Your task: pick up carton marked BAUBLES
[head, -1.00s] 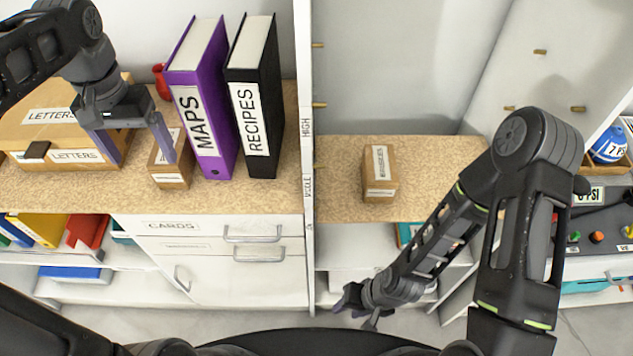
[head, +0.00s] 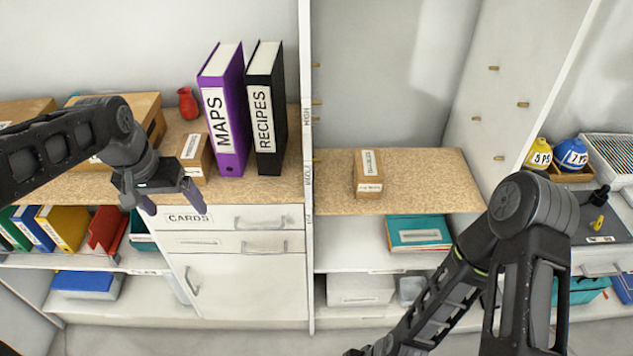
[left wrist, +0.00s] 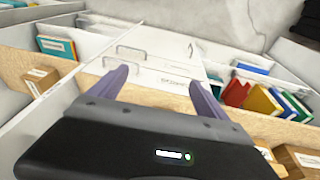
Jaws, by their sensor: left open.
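Two small brown cartons with white labels stand on the speckled counter in the head view. One carton (head: 194,160) is left of the purple MAPS binder. The other carton (head: 370,177) stands alone right of the upright divider. Their labels are too small to read, so I cannot tell which is marked BAUBLES. My left gripper (head: 172,203) is open and empty, in front of the counter edge near the CARDS drawer, apart from both cartons. In the left wrist view its fingers (left wrist: 157,82) hold nothing, and a small carton (left wrist: 40,80) shows at left. My right gripper is out of frame.
The MAPS binder (head: 226,115) and black RECIPES binder (head: 265,110) stand close to the left carton. A red vase (head: 187,104) and larger boxes (head: 150,115) are behind and left. The white divider (head: 306,230) separates the bays. Counter around the right carton is clear.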

